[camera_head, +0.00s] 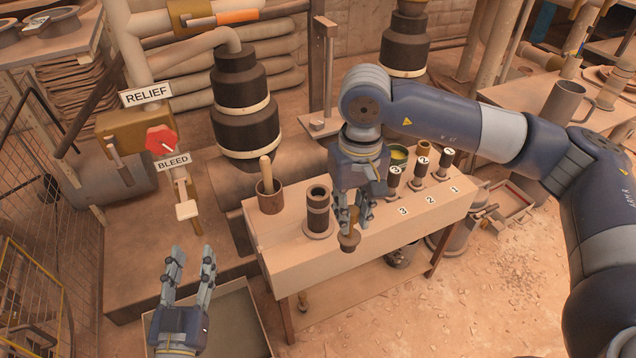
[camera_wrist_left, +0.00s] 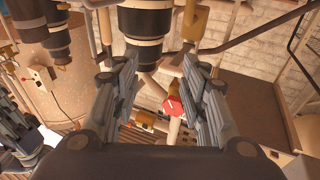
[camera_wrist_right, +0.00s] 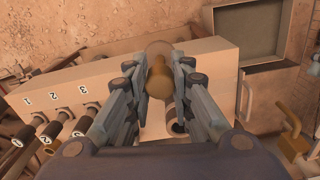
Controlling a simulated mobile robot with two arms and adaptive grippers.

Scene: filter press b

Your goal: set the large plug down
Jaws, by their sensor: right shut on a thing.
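The large plug (camera_head: 349,240) is a brown, stepped round piece with a wide end. My right gripper (camera_head: 353,212) points down over the workbench (camera_head: 280,250) and is shut on it. The plug's wide end is at the front part of the bench top; I cannot tell whether it touches. In the right wrist view the plug (camera_wrist_right: 158,78) sits between the fingertips, wide end away from me. My left gripper (camera_head: 190,258) is open and empty, low at the left, pointing up past the bench's left end. Its spread fingers show in the left wrist view (camera_wrist_left: 163,75).
On the bench stand a dark cylinder on a flange (camera_head: 318,212), a cup with a wooden handle (camera_head: 269,195) and several dark plugs beside labels 1, 2 and 3. A red knob (camera_head: 161,140) and BLEED valve stand left. A grey tray (camera_head: 235,315) lies below left.

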